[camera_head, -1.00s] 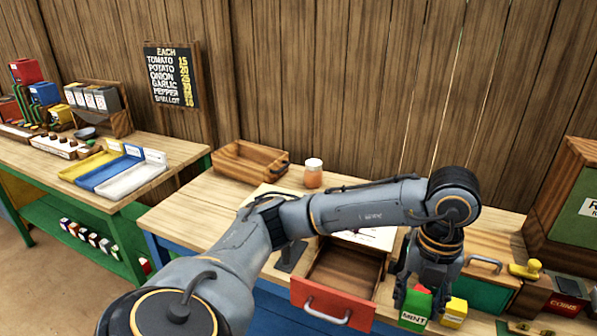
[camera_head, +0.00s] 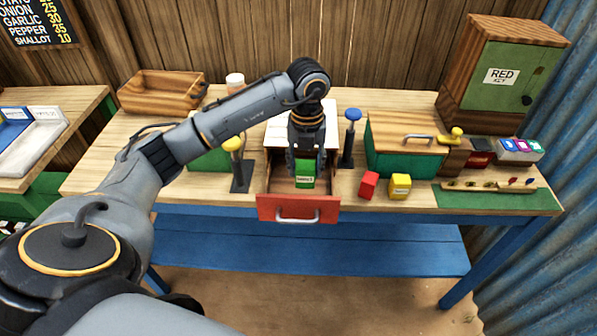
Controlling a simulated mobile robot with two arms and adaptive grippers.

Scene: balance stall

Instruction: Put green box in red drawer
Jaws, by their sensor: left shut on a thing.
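The green box (camera_head: 305,174) with a white label is held in my left gripper (camera_head: 306,165), which points down over the red drawer (camera_head: 270,207). The drawer is pulled out toward me, with a red front, a pale handle and a brown wooden inside. The box appears within the drawer's opening; I cannot tell whether it touches the drawer floor. My right gripper is not in view.
A red box (camera_head: 368,185) and a yellow box (camera_head: 400,187) stand right of the drawer. Stamps with a yellow knob (camera_head: 233,146) and a blue knob (camera_head: 352,116) flank it. A green chest (camera_head: 400,165) and a wooden cabinet (camera_head: 478,95) stand farther right.

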